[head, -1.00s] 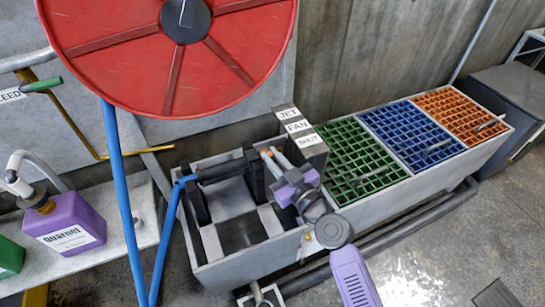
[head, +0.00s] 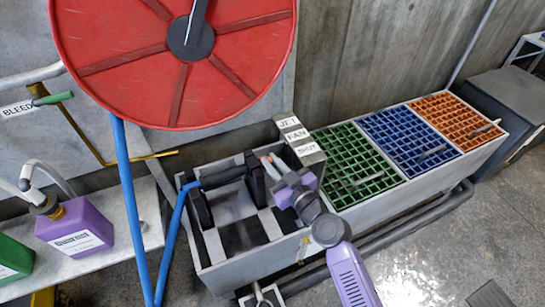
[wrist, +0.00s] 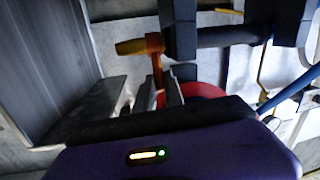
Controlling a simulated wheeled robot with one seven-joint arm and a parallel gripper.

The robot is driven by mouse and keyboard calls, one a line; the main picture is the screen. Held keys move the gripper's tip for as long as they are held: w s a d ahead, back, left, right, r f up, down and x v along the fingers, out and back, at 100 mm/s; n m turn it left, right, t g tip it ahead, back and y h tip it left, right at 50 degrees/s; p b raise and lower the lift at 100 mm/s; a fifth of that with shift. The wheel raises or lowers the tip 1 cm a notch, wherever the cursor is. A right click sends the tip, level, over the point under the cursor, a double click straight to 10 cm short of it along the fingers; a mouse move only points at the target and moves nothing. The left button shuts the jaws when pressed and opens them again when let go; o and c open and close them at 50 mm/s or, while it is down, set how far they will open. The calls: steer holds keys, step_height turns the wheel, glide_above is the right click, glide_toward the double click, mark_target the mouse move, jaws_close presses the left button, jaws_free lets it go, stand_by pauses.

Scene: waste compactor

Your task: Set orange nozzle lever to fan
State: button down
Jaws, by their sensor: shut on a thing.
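The orange nozzle lever (head: 265,161) stands at the dark nozzle body (head: 256,181) in the grey trough, beside the label block (head: 294,136) marked JET, FAN and SHUT from back to front. My gripper (head: 276,166) is at the lever, coming from the front right. In the wrist view the lever (wrist: 155,62) shows an orange crossbar on a red-orange stem, and my gripper (wrist: 165,95) is shut on the stem's lower part. My gripper hides the lever's base in the head view. I cannot tell which label the lever lines up with.
A red hose reel (head: 172,62) hangs at the upper left, with a blue hose (head: 127,215) running down. Green (head: 357,165), blue (head: 408,140) and orange (head: 455,115) grates lie to the right. A purple jug (head: 75,228) stands on the left shelf.

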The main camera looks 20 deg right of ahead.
steer(key=shift+w+r+p, duration=0.1)
steer(key=shift+r+p, duration=0.2)
steer(key=shift+p, duration=0.45)
steer(key=shift+f+g, duration=0.2)
steer(key=shift+g, duration=0.1)
steer(key=c, duration=1.4)
jaws_free()
steer(key=shift+c, duration=0.2)
steer(key=v, duration=0.7)
steer(key=shift+s+b, duration=0.3)
steer(key=shift+s, duration=0.1)
